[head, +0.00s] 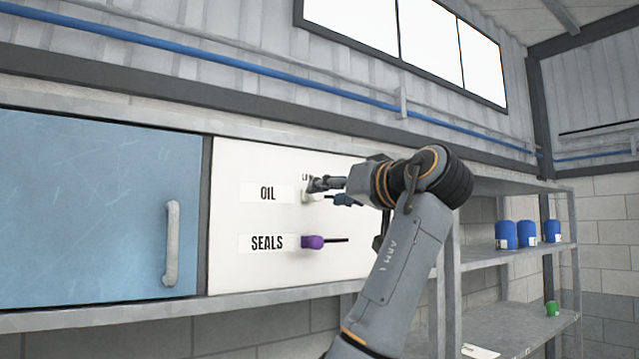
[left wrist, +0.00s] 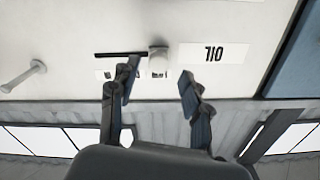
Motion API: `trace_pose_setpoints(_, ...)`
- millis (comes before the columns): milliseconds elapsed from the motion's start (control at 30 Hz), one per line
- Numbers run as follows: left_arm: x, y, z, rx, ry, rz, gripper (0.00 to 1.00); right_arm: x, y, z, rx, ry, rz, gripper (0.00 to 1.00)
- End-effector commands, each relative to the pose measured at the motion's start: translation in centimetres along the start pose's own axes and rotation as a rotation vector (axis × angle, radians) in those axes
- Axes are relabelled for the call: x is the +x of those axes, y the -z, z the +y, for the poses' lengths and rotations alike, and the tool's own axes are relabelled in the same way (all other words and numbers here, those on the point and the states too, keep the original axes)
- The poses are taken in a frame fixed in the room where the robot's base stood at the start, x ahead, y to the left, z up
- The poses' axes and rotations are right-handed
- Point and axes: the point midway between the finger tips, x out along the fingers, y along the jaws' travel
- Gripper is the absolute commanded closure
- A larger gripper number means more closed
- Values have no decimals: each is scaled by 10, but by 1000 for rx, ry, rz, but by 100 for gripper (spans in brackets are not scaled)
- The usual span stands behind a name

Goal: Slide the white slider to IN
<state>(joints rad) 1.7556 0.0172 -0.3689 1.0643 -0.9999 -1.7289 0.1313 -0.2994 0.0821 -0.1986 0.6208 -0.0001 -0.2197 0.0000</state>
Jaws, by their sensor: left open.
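The white slider (head: 308,195) sits beside the OIL label (head: 267,193) on the white panel, partly hidden by my left gripper (head: 328,190). In the left wrist view, which is upside down, the white slider (left wrist: 158,60) is at the label end of its dark slot (left wrist: 120,53). My left gripper (left wrist: 159,82) is open, with one finger to each side of the slider in that view. I cannot tell whether a finger touches it. Small markings near the slot are partly covered and unreadable. My right gripper is not in view.
A purple slider (head: 312,242) with its own slot is below, beside the SEALS label (head: 267,242). A blue door (head: 90,200) with a grey handle (head: 172,243) is left. Shelves (head: 515,248) with blue containers (head: 528,233) stand right. A pale peg (left wrist: 22,76) projects from the panel.

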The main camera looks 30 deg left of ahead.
Motion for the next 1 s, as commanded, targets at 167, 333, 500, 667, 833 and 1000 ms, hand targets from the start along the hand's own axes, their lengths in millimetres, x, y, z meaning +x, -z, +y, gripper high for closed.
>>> trace_pose_setpoints(167, 28, 2, 0, 3, 1, -1, 52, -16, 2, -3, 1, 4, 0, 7)
trace_pose_setpoints(333, 39, 1, 0, 1, -2, 1, 52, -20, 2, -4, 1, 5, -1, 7)
trace_pose_setpoints(500, 41, 0, 1, 1, -2, 1, 52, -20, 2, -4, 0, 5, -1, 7)
trace_pose_setpoints(667, 41, 0, 1, 1, -2, 1, 58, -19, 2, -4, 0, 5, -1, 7)
trace_pose_setpoints(833, 41, 0, 1, 1, -2, 1, 93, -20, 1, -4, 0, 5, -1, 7)
trace_pose_setpoints(1000, 40, 0, 1, 1, -2, 1, 100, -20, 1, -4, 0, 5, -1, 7)
